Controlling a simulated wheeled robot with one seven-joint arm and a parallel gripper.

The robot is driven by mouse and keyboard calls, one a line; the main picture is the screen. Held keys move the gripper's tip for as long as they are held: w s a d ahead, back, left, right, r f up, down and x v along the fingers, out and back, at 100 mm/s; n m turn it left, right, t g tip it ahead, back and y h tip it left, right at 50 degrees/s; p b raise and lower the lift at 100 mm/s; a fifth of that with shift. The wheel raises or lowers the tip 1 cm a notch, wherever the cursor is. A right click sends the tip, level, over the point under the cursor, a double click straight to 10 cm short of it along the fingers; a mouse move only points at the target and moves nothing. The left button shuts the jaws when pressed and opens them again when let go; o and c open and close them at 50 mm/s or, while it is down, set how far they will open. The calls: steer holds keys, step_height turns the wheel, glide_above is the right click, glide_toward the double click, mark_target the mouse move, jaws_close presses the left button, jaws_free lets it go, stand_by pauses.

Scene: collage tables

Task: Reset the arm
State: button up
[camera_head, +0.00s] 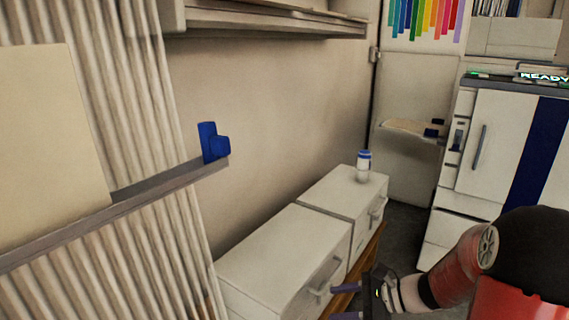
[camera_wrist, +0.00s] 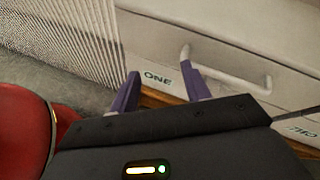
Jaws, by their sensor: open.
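My gripper (camera_head: 346,302) is at the lower right of the head view, in front of the white drawer cabinet. Its two purple fingers are apart with nothing between them. In the wrist view my gripper (camera_wrist: 160,88) points at a drawer front (camera_wrist: 222,65) with a pale bar handle (camera_wrist: 230,72). The right fingertip lies close below the handle's left end in the picture; I cannot tell whether they touch. My red and black arm comes in from the right.
White drawer cabinets (camera_head: 282,250) stand along the wall, with a blue-capped white bottle (camera_head: 363,168) on the far one. A ledge with a blue clamp (camera_head: 213,143) crosses the left. A white cabinet marked READY (camera_head: 497,140) stands at right. Grey floor (camera_head: 402,225) shows between.

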steer(key=s+d+r+n+t+h+p, duration=0.1)
steer(key=s+r+n+h+p, duration=0.3)
steer(key=s+r+n+h, duration=0.8)
steer(key=s+r+n, duration=0.5)
steer(key=s+n, duration=0.1)
steer(key=s, duration=0.1)
steer(key=shift+d, duration=0.15)
steer(key=shift+s, duration=0.1)
